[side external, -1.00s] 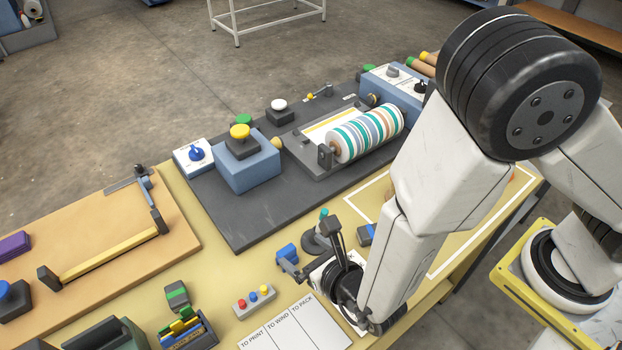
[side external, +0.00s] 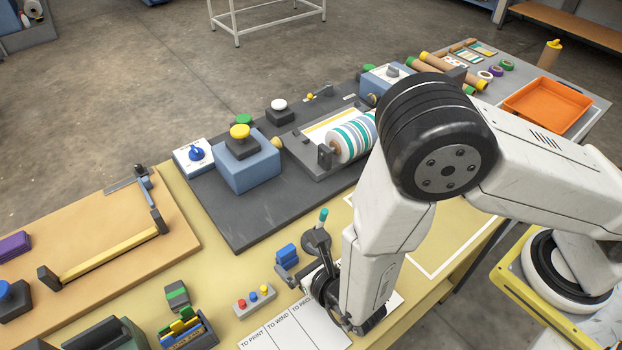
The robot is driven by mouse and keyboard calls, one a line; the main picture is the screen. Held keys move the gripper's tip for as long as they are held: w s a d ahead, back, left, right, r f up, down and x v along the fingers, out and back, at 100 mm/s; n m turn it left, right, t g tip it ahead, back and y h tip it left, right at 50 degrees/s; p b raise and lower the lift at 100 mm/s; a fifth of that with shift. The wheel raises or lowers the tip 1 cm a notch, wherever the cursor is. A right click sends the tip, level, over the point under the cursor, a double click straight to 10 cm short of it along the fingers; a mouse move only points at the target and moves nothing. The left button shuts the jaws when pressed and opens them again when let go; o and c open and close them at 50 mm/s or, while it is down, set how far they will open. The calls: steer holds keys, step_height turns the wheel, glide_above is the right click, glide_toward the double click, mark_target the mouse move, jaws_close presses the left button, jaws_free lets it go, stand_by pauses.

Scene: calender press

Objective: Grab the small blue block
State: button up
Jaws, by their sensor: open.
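A small blue block (side external: 286,252) shows in the side view near the front middle of the yellow table (side external: 245,268), with dark grey parts just below it. My gripper (side external: 304,268) is low over the table, just right of this blue block and at its front. The jaws are open, but the fingers are partly hidden by the wrist and by each other. I cannot tell whether a finger touches the block.
A dark round-based tool with a teal tip (side external: 323,215) stands close behind my gripper. A button box (side external: 255,299) and a white labelled sheet (side external: 285,327) lie in front. The dark press plate (side external: 235,235) is behind. An orange tray (side external: 546,105) is far right.

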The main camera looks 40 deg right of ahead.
mark_target(289, 255)
steer(key=shift+x, duration=2.65)
steer(key=shift+a, duration=0.2)
steer(key=c, duration=1.3)
steer(key=shift+r, duration=0.1)
steer(key=shift+c, duration=0.2)
step_height(289, 255, up, 10)
